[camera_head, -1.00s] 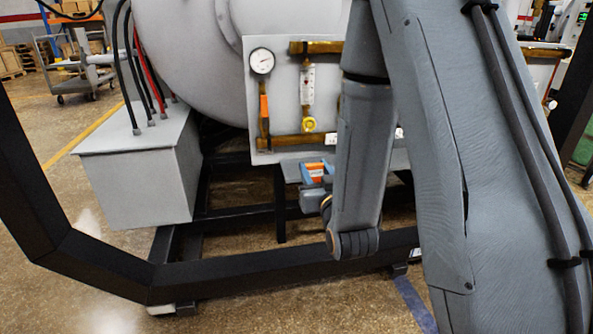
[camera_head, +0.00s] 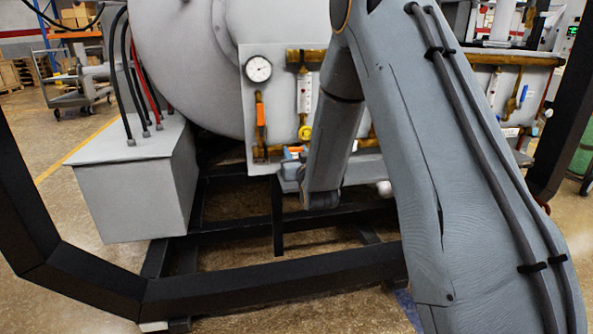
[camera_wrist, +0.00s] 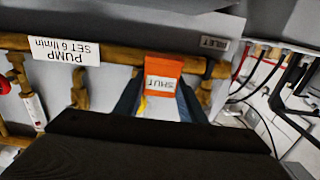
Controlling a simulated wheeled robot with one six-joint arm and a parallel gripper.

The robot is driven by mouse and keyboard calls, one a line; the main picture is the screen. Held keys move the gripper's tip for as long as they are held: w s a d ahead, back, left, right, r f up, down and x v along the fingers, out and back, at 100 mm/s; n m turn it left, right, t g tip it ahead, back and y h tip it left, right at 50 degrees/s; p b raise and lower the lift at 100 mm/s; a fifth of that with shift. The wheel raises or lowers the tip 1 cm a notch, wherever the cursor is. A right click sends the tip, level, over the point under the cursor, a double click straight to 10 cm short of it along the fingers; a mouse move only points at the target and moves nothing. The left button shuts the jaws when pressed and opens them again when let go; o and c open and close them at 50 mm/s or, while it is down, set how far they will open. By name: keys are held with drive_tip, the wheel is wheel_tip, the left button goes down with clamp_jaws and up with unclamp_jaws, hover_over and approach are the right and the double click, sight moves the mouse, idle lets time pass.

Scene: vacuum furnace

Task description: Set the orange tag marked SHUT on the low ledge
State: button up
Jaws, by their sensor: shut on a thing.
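The orange tag (camera_wrist: 163,67) shows in the wrist view with its white SHUT label upside down. My gripper (camera_wrist: 158,98) is shut on it, with dark blue fingers at both sides of its lower part. In the head view the tag (camera_head: 296,149) is a small orange patch between the blue fingertips of my gripper (camera_head: 291,155), in front of the gauge panel's lower edge. My forearm partly hides that area. A grey ledge (camera_head: 367,164) runs below the panel, right of my forearm. I cannot tell whether the tag touches anything behind it.
Brass pipes (camera_wrist: 100,50) run behind the tag, with a PUMP label (camera_wrist: 67,50) at left. The panel carries a gauge (camera_head: 258,69) and an orange valve handle (camera_head: 260,115). A grey box (camera_head: 133,180) with hoses stands left, and a black frame (camera_head: 270,280) crosses in front.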

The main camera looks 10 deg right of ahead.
wheel_tip(320, 180, down, 6)
drive_tip(key=shift+r+b, duration=0.25)
drive_tip(key=shift+b, duration=0.05)
drive_tip(key=shift+w+f, duration=0.15)
drive_tip(key=shift+w, duration=0.05)
drive_tip(key=shift+f, duration=0.15)
drive_tip(key=o, duration=1.1)
drive_tip(key=shift+c, duration=0.2)
